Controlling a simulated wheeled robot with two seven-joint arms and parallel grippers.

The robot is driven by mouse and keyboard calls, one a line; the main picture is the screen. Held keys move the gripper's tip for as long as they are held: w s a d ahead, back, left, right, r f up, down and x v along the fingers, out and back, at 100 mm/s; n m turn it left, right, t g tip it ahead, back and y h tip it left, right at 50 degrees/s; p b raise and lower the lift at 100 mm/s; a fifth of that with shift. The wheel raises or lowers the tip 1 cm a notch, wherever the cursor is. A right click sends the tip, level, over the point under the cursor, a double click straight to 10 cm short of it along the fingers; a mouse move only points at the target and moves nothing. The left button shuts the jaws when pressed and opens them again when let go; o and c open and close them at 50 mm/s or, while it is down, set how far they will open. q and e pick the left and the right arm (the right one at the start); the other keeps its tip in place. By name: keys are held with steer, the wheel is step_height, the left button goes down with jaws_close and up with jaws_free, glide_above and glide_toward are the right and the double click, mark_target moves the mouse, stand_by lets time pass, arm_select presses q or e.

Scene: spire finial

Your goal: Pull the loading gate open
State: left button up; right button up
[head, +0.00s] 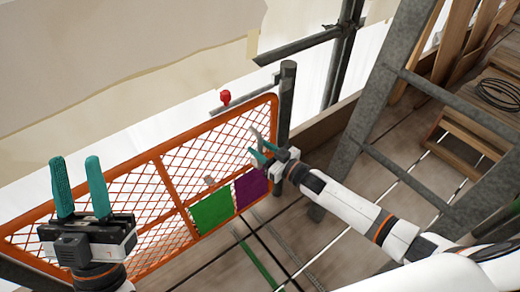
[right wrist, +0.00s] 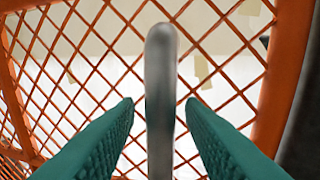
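The loading gate (head: 160,160) is an orange frame with diamond mesh, and its right end stands beside a dark post (head: 286,105). A grey upright handle bar (right wrist: 160,90) stands in front of the mesh in the right wrist view. My right gripper (head: 262,152) is at the gate's right end. Its teal fingers are apart, one on each side of the bar, with a visible gap on both sides. Its fingers also show in the right wrist view (right wrist: 160,110). My left gripper (head: 76,162) is open and empty, pointing up in front of the gate's left part.
Green (head: 212,210) and purple (head: 251,188) panels are on the gate's lower right part. A red knob (head: 225,97) on a grey bar shows behind the top rail. A grey ladder-like frame (head: 400,80), wooden pallets (head: 475,125) and a coiled cable (head: 497,94) are at right.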

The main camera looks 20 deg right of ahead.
steer(key=shift+w+a, duration=0.1)
steer(key=shift+w, duration=0.1)
jaws_close()
steer(key=shift+s, duration=0.1)
